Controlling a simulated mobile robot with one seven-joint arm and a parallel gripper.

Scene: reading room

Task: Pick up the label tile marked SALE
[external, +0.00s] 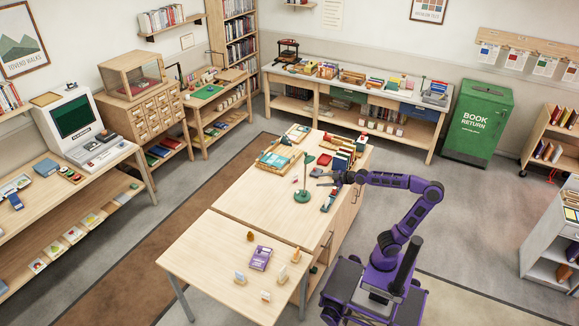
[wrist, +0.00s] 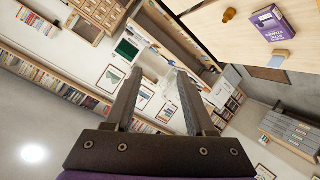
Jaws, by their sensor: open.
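No readable SALE marking shows in either view, so I cannot tell which piece is the SALE tile. A small tan and blue-grey piece also shows in the wrist view (wrist: 279,54). My gripper (external: 322,178) is above the long table's right side, near the green lamp. In the wrist view my gripper (wrist: 154,82) is open, with nothing between its fingers.
The near table (external: 205,240) also bears a purple box (external: 260,258) and a small amber object (external: 250,237). A green book-return bin (external: 477,120) stands at the back right.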

